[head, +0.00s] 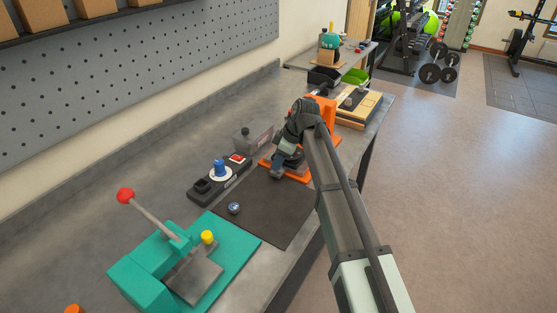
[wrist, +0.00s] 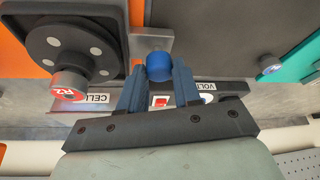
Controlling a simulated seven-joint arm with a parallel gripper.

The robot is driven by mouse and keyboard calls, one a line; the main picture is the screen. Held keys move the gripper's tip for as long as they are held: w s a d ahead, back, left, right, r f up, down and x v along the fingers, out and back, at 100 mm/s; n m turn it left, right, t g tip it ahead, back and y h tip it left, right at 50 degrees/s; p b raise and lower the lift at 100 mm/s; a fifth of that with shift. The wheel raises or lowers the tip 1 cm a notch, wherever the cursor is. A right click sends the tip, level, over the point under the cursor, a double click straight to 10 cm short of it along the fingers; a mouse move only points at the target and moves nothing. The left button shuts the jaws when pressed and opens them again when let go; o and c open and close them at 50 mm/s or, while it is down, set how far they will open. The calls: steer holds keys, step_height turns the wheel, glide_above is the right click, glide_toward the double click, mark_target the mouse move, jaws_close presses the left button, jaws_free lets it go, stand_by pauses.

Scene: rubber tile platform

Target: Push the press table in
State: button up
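A small grey plate (wrist: 152,42) with a round blue knob (wrist: 160,66) lies at the orange press (head: 316,122), and I take this plate for the press table. My gripper (wrist: 160,72) has one finger on each side of the blue knob, seemingly shut on it. In the head view my gripper (head: 281,166) is low over the front of the orange press, and my wrist hides the knob and most of the plate. A dark round part (wrist: 75,42) with a red "R2" cap (wrist: 69,88) is left of the knob in the wrist view.
A teal press (head: 235,246) with a red-knobbed lever stands at the front left. A black control box (head: 205,187) is behind the mat. A wooden tray (head: 360,105) sits beyond the orange press.

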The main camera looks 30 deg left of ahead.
jaws_close()
steer(key=w, duration=0.7)
steer(key=shift+w, duration=0.4)
steer(key=shift+s, duration=0.1)
steer(key=o, duration=0.5)
jaws_free()
steer(key=v, duration=1.3)
steer(key=shift+r, duration=0.4)
